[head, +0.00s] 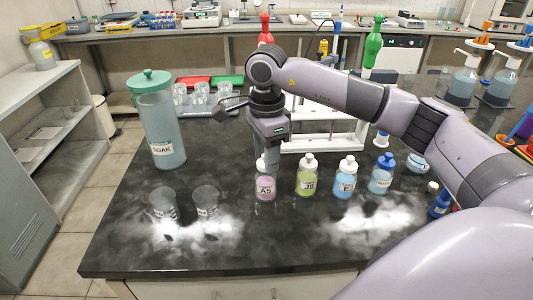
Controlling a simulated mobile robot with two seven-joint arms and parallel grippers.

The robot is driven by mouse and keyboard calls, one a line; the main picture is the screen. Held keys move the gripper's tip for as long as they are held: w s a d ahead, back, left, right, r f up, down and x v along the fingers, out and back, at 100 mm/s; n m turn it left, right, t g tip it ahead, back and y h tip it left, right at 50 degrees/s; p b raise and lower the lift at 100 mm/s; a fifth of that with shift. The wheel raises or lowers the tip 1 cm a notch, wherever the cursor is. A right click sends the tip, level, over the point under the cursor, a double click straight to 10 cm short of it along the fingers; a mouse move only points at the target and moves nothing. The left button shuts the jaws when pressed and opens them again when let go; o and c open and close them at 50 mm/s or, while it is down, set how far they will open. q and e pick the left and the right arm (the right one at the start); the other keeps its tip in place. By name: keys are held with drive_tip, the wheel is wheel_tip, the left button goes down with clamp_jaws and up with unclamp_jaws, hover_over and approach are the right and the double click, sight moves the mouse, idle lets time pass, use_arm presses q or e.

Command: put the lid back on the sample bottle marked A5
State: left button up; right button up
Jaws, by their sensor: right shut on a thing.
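The sample bottle marked A5 (265,188) stands upright on the dark bench and holds pink liquid. My right gripper (268,154) points down directly over it. It is shut on a small whitish lid (261,164), which is partly hidden by the fingers. The lid is at the bottle's mouth; I cannot tell whether it touches the neck. My left gripper is not in view.
A green bottle marked J9 (307,180), a light blue white-capped bottle (344,183) and a blue-capped bottle (381,180) stand in a row to the right. Two small beakers (206,200) stand left, with a SOAK jar (160,130) behind. The front bench is clear.

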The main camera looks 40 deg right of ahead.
drive_tip(key=o, duration=1.6)
drive_tip(key=shift+c, duration=0.2)
drive_tip(key=shift+r, duration=0.1)
drive_tip(key=shift+r+p, duration=2.55)
drive_tip(key=shift+r, duration=0.9)
clamp_jaws()
